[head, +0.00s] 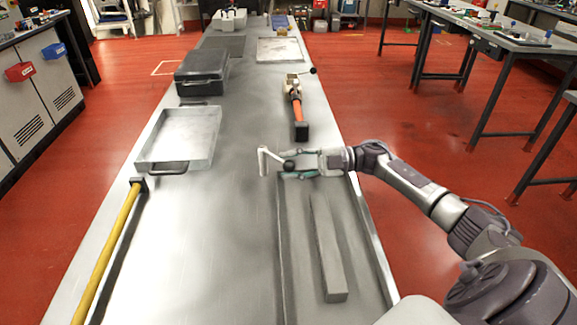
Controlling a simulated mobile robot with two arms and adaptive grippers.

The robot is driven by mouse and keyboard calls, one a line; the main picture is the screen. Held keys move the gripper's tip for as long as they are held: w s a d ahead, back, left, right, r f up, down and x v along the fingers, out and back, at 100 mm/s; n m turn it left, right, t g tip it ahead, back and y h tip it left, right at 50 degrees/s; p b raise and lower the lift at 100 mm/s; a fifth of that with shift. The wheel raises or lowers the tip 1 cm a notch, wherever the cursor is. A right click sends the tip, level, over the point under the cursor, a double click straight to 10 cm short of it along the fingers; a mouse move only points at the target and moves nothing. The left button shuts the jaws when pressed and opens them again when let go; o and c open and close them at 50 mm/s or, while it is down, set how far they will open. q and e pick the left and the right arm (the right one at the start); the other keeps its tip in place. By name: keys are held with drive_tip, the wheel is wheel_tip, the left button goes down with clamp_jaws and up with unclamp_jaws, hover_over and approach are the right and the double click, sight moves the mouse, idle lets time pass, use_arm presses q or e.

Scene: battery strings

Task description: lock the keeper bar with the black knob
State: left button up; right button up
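A pale, thin bent bar (263,161), which looks like the keeper bar, stands near the middle of the long metal bench. A small black knob (289,165) shows just right of it. My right gripper (284,164) reaches in from the right with its fingers spread, one on the far side and one on the near side of the knob. The fingers look apart with the knob between them; contact is too small to make out. How the bar joins the knob is partly hidden by the gripper. My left gripper is out of view.
A shallow tray (147,153) and black case (180,88) lie on the bench's left side. A yellow-handled tool (108,250) lies nearer. An orange-handled tool (297,112) lies beyond my gripper. A grey bar (326,245) sits in the recess nearby. The middle left of the bench is clear.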

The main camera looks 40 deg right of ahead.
drive_tip(key=shift+o, duration=1.4)
drive_tip(key=shift+d, duration=0.25)
drive_tip(key=shift+a, duration=0.15)
drive_tip(key=v, duration=1.2)
drive_tip(key=shift+s+f, duration=0.1)
drive_tip(key=shift+s, duration=0.05)
